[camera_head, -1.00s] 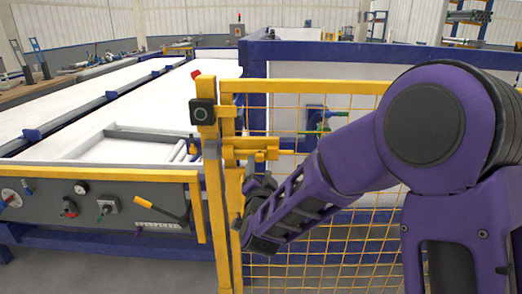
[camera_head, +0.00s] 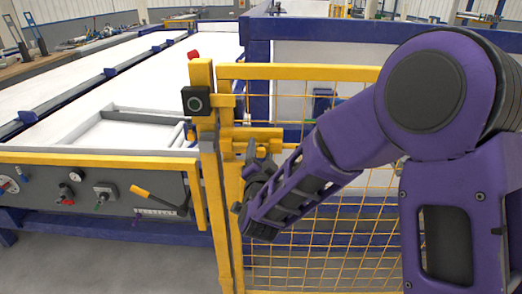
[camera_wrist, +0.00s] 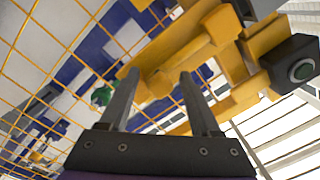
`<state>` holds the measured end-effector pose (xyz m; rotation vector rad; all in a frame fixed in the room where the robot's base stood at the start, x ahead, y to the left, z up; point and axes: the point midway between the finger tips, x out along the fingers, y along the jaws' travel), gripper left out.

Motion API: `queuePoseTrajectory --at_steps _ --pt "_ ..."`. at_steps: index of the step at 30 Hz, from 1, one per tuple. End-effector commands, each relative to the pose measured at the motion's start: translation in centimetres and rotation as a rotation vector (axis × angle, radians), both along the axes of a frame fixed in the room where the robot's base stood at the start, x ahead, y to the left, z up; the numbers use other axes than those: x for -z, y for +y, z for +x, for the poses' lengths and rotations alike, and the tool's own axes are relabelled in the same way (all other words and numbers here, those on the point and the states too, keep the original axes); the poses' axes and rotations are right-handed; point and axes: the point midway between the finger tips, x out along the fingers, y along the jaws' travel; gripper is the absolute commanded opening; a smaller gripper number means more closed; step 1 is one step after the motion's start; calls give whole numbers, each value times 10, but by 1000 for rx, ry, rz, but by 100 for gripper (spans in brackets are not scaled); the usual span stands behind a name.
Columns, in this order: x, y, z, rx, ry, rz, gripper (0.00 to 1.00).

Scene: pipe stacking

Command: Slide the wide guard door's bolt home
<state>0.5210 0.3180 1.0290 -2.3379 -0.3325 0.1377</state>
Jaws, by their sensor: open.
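The guard door (camera_head: 312,73) is a yellow frame with wire mesh and stands closed or nearly closed beside a yellow post (camera_head: 204,150). Its yellow bolt (camera_head: 262,133) lies level near the top of the door's post-side edge. In the wrist view the yellow bolt assembly (camera_wrist: 190,52) runs diagonally across the top. My gripper (camera_head: 262,160) is just below the bolt in the head view. In the wrist view my gripper (camera_wrist: 158,76) is open, with its fingertips at the lower edge of the yellow parts; I cannot tell whether they touch. The bolt's far end is unclear.
A grey control panel (camera_head: 110,192) with a yellow-handled lever (camera_head: 152,196) is at left. Blue beams (camera_head: 330,52) stand behind the mesh.

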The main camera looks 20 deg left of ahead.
Motion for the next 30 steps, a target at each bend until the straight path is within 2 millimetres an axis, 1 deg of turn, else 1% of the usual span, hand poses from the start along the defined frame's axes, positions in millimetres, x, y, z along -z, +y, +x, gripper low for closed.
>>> queuePoseTrajectory --at_steps 4,8,9,11,12,15,30 --pt "0 0 0 0 0 0 64" --pt "0 0 0 0 0 0 41" --pt "0 0 0 0 0 0 33" --pt "0 0 0 0 0 0 23" --pt "0 0 0 0 0 0 15" --pt "0 0 0 0 0 0 0" --pt "0 0 0 0 -1 0 0"
